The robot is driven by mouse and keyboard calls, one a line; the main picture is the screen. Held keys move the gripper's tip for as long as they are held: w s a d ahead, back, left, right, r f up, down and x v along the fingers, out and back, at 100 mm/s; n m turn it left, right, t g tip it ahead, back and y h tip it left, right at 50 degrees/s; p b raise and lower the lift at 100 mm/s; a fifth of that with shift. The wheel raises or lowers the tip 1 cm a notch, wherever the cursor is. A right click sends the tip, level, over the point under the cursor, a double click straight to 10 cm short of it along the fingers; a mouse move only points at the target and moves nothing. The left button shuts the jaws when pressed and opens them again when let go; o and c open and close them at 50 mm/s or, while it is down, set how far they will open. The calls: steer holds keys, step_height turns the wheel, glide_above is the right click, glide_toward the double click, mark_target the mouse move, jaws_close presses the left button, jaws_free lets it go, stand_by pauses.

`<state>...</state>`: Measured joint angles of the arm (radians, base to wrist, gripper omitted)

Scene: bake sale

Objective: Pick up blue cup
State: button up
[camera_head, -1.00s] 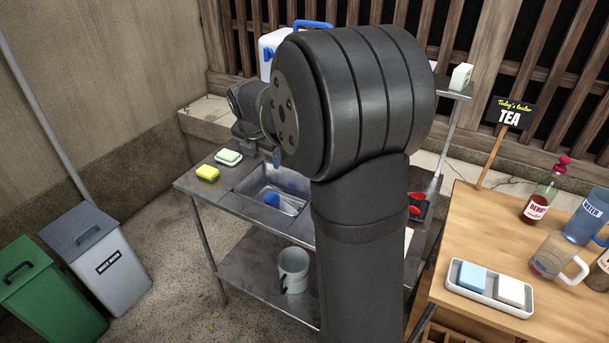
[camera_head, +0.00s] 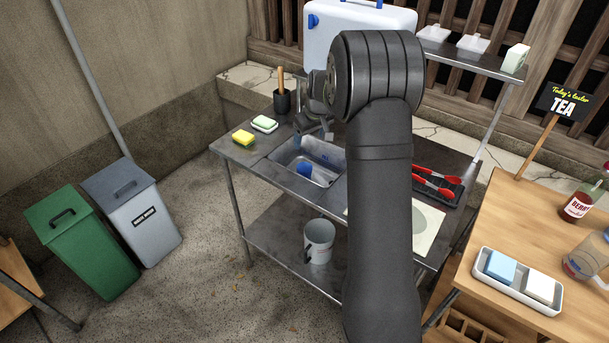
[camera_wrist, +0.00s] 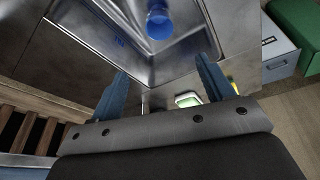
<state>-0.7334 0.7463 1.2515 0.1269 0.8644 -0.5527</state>
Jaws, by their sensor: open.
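The blue cup (camera_head: 304,170) lies in the metal sink basin (camera_head: 278,157) of the steel table. In the wrist view the blue cup (camera_wrist: 159,24) is near the top, with its round end towards the camera. My gripper (camera_wrist: 158,78) shows there with two blue fingers wide apart and nothing between them. The cup is beyond the fingertips, apart from them. In the head view my gripper (camera_head: 327,130) is small, above the far side of the basin, partly hidden by my arm.
Red tongs (camera_head: 436,183) lie at right. A large white box (camera_head: 362,30) stands at the back.

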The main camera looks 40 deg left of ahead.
steer(key=f+m, duration=0.1)
glide_toward(304, 168)
step_height(304, 168, down, 2)
steer(key=shift+s+x, duration=0.2)
steer(key=shift+x, duration=0.7)
steer(key=shift+s+x, duration=0.2)
steer(key=shift+x, duration=0.75)
steer(key=shift+s+x, duration=0.2)
steer(key=shift+x, duration=0.7)
steer(key=shift+d+f, duration=0.15)
steer(key=c, duration=1)
steer(key=shift+c, duration=0.2)
